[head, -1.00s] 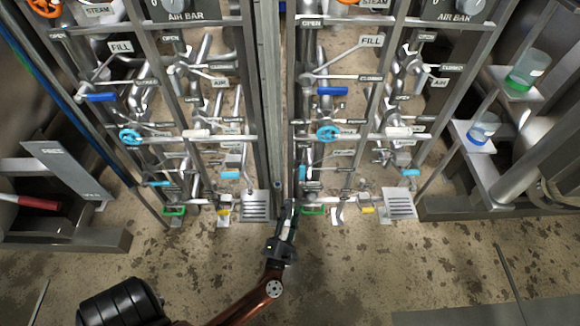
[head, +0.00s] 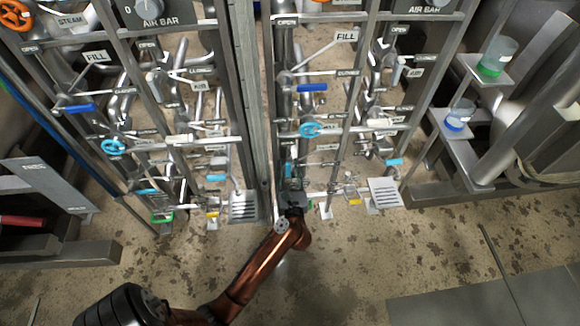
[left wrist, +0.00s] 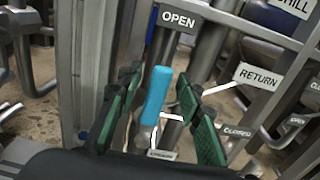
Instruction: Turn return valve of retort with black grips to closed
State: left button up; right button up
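A light-blue valve lever (left wrist: 157,92) stands nearly upright in the left wrist view, beside a RETURN label (left wrist: 260,76) and below an OPEN label (left wrist: 178,20). My left gripper (left wrist: 160,84) is open, with its green-padded fingers on either side of this lever and visible gaps to it. In the head view the left gripper (head: 292,190) is low at the left edge of the right-hand pipe frame, and it hides much of the lever there. I cannot make out black grips on either retort. My right gripper is not in view.
Two pipe frames with valves stand side by side, split by a steel post (head: 247,110). A blue handwheel (head: 310,130) and a dark-blue lever (head: 312,88) sit above my gripper. The floor in front is clear.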

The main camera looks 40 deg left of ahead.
pick_arm(q)
jog(key=shift+w+a+r, duration=0.1)
jog(key=shift+c, duration=0.3)
grip_shut()
dwell(0.4)
